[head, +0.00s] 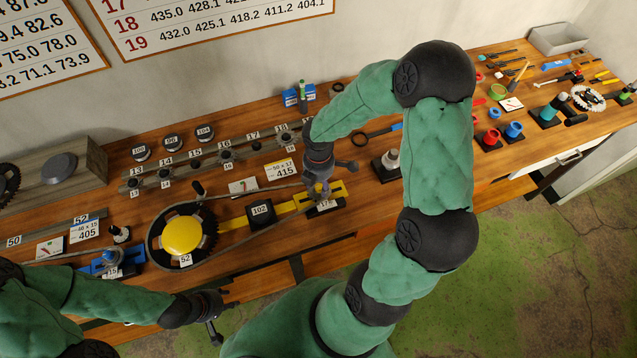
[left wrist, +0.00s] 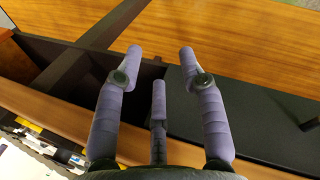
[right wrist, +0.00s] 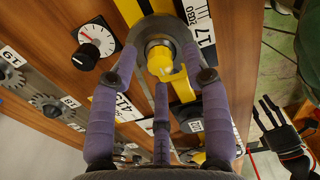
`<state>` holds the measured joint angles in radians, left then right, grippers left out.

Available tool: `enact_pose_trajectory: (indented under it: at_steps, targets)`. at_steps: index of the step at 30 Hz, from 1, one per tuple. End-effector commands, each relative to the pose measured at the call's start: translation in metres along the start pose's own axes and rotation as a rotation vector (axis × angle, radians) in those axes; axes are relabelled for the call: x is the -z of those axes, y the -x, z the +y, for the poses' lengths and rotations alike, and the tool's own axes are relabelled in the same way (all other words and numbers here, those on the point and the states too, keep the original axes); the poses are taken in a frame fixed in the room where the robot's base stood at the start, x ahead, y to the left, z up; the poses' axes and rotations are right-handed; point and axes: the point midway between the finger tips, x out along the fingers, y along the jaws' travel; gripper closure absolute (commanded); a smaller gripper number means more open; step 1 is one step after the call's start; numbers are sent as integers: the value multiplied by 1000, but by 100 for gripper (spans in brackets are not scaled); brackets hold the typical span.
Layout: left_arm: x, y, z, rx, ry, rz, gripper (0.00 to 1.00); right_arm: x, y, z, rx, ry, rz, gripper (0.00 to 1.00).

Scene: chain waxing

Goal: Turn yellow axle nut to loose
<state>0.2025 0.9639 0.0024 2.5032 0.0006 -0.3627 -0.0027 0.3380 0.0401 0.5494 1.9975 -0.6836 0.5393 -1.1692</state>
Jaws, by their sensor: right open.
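The yellow axle nut (right wrist: 160,62) shows in the right wrist view, a round cap with a hooked yellow tab, seated on a grey round part beside a label reading 17. My right gripper (right wrist: 163,58) is open over it, with purple fingers on either side and a third below. I cannot tell whether any finger touches the nut. In the head view my right gripper (head: 319,192) hangs over the yellow end of the chain stand and hides the nut. My left gripper (left wrist: 161,52) is open and empty in the left wrist view; in the head view it (head: 228,301) is near the bench's front edge.
A large chainring with a yellow hub (head: 182,235) stands left of my right gripper, joined by a chain. A black block marked 102 (head: 261,213) sits between. A dial gauge (right wrist: 92,46) lies close by the nut. Cog rails (head: 215,158) lie behind.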

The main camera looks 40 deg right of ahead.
Motion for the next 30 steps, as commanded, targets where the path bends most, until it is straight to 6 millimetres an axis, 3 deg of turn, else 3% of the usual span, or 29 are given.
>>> enact_pose_trajectory:
  at_steps: [15,21,30]
  targets:
    - [0,0,0,0,0,0,60,0,93,1,-5,0,1,52]
    - [0,0,0,0,0,0,60,1,110,0,-2,0,1,52]
    - [0,0,0,0,0,0,60,1,112,0,-1,0,1,52]
